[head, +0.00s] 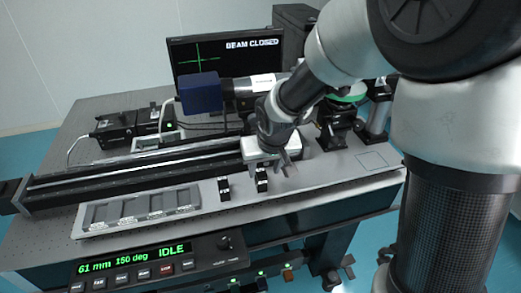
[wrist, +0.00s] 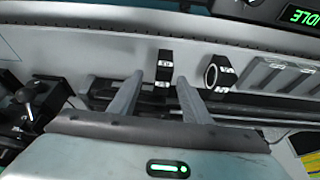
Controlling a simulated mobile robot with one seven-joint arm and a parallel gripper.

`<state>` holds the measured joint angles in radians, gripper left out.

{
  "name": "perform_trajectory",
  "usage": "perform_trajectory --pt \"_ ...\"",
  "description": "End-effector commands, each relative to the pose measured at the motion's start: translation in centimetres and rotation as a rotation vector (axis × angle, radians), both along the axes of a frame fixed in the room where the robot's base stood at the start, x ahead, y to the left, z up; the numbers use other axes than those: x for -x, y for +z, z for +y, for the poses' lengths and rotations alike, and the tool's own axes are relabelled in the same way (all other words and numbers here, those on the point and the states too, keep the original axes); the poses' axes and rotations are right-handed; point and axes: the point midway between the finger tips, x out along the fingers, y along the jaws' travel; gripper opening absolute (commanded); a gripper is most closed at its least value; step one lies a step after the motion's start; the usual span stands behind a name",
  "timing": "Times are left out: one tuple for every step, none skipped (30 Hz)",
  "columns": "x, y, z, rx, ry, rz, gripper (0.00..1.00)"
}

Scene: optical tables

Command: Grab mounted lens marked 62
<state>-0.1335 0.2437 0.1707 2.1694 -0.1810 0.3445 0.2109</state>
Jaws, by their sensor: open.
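Two small black mounted lenses with white labels stand on the grey plate. One (head: 261,180) is on the right in the head view, and it shows in the wrist view (wrist: 164,68) edge-on, in line with the gap between my fingers. The other (head: 223,188) is to its left, and in the wrist view (wrist: 218,73) its round ring shows on the right. Their labels are too small to read surely, so I cannot tell which is marked 62. My gripper (head: 286,163) is open, its fingers (wrist: 160,80) apart with nothing visibly held, just behind and right of the right-hand lens.
A slotted tray (head: 88,219) lies left of the lenses. A long rail (head: 120,172) runs behind them. The control panel (head: 200,260) reading IDLE is at the front edge. A blue box (head: 200,92) and monitor stand behind. The plate's right part is bare.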

Motion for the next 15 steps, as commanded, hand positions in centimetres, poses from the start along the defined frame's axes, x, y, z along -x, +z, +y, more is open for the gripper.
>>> perform_trajectory --pt "-0.2 -0.6 0.1 0.001 0.001 0.001 0.44" --pt "-0.3 -0.8 0.1 0.001 0.001 0.001 0.44" --pt "-0.3 -0.9 0.1 0.0 0.0 0.001 0.44" --pt "-0.4 -1.0 0.1 0.0 0.0 0.001 0.44" --pt "-0.4 -1.2 0.1 0.0 0.0 0.001 0.44" --pt "-0.5 -1.5 0.2 0.0 0.0 0.001 0.44" --pt "-0.6 -1.7 0.3 0.0 0.001 0.002 0.44" --pt "-0.8 -2.1 0.5 0.0 0.002 0.002 0.44" --pt "-1.0 -2.6 0.7 0.001 0.003 0.003 0.44" --pt "-1.2 -3.1 0.8 0.001 0.002 0.004 0.44" --pt "-1.4 -3.5 1.0 0.001 0.002 0.003 0.44" --pt "-1.7 -4.1 1.2 0.001 0.002 0.003 0.44" --pt "-1.8 -4.5 1.2 0.001 0.002 0.003 0.44" --pt "-1.9 -4.8 1.2 0.001 0.001 0.004 0.44" --pt "-2.1 -5.2 1.2 0.001 0.001 0.003 0.44"
